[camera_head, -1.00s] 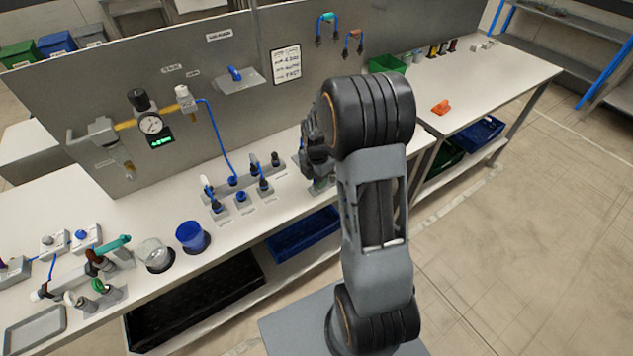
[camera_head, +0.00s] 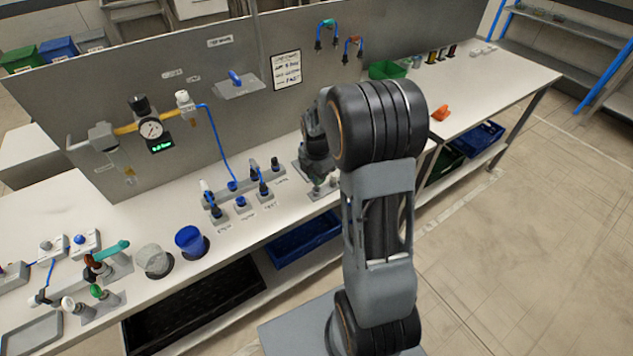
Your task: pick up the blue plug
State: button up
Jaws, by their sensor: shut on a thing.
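My gripper (camera_head: 316,165) shows only in part, left of my large dark arm joint, above a grey base plate (camera_head: 320,189) with small fittings on the bench. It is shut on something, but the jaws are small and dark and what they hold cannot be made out. I cannot pick out the blue plug for certain. Small blue-topped fittings sit in a row of grey blocks (camera_head: 240,208) left of the gripper. A blue curved piece (camera_head: 235,77) rests on a wall shelf.
A grey panel (camera_head: 340,60) rises behind the bench. A blue cup (camera_head: 190,240) and a pale cup (camera_head: 153,260) stand at the left front, near several valve fittings. A blue hose (camera_head: 218,145) hangs down to the row of blocks. An orange piece (camera_head: 440,113) lies at right on clear tabletop.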

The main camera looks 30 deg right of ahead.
jog(key=s+a+r+b, duration=0.2)
jog(key=s+r, duration=0.7)
jog(key=s, duration=0.4)
jog(key=shift+s+a+r, duration=0.3)
jog(key=shift+s+a, duration=0.05)
jog(key=shift+a, duration=0.05)
